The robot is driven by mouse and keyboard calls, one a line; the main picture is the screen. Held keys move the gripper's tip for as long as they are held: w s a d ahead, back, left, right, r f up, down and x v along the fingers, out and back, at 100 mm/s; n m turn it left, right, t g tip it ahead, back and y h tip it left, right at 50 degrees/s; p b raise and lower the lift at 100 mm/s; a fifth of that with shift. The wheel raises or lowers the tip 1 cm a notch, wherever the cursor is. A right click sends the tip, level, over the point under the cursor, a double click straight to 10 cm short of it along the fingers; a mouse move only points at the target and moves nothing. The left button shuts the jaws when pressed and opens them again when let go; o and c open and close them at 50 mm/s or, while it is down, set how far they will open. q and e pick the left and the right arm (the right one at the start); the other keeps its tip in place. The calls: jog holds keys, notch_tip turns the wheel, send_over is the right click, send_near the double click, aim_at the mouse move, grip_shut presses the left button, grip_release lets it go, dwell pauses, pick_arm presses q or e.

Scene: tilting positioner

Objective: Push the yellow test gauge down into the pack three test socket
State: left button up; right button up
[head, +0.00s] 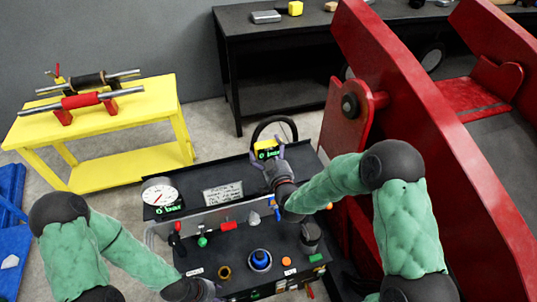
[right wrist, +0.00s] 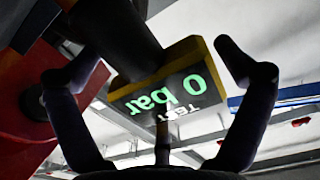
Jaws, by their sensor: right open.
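The yellow test gauge (head: 267,149) stands near the back edge of the dark panel, its display reading 0 bar. In the right wrist view the gauge (right wrist: 165,90) appears between my finger tips, joined to a dark cylindrical part (right wrist: 120,35). My right gripper (head: 270,163) is open around the gauge, with gaps visible beside both fingers; it also shows in the right wrist view (right wrist: 158,70). I cannot make out the pack three test socket or how deep the gauge sits. My left gripper (head: 210,291) is low at the bottom edge, its fingers unclear.
Large red beams (head: 425,130) stand close on the right. A yellow bench (head: 110,125) stands left.

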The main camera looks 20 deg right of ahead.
jog(key=c, duration=1.3)
